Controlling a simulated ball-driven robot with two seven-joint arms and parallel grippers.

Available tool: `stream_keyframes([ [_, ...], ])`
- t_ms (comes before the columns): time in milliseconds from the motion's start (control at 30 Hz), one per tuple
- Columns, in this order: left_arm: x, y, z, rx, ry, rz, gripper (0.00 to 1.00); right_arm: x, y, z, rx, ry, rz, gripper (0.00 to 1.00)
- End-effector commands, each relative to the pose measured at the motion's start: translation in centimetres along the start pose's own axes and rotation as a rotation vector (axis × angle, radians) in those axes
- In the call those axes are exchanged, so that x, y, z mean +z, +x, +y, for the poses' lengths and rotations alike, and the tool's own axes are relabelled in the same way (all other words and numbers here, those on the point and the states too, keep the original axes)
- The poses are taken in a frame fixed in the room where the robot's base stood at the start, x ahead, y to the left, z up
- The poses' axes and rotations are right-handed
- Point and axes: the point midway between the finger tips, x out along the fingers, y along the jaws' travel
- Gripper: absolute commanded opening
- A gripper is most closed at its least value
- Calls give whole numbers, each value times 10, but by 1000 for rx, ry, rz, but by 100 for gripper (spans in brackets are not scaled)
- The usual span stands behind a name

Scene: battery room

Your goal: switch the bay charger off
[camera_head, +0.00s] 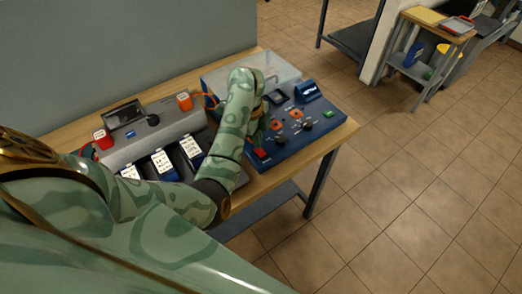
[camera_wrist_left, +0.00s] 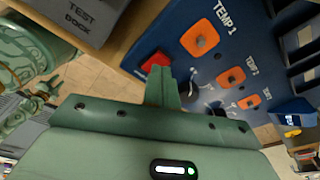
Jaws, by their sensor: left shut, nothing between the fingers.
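A blue control panel (camera_head: 290,132) stands on the right part of the wooden bench. A red switch (camera_head: 261,154) sits at its near left corner; it also shows in the wrist view (camera_wrist_left: 154,62). My left gripper (camera_head: 256,139) is shut and empty, pointing down at this corner. In the wrist view its fingertips (camera_wrist_left: 160,72) are right at the red switch and overlap its lower edge. I cannot tell whether they touch it, nor which way the switch is set. Which unit is the bay charger is not readable here. My right gripper is not in view.
Left of the panel is a grey unit (camera_head: 157,133) with orange-red connectors and several white-labelled packs. A grey "TEST DOCK" block (camera_wrist_left: 82,16) is close by. Tiled floor lies right of the bench.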

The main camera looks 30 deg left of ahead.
Motion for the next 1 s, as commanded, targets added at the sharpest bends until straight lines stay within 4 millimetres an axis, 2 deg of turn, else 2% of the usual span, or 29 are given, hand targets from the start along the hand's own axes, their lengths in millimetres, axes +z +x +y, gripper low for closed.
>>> stream_keyframes([
  [1000, 1, 7, 0, 0, 0, 0, 0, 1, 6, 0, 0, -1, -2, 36],
])
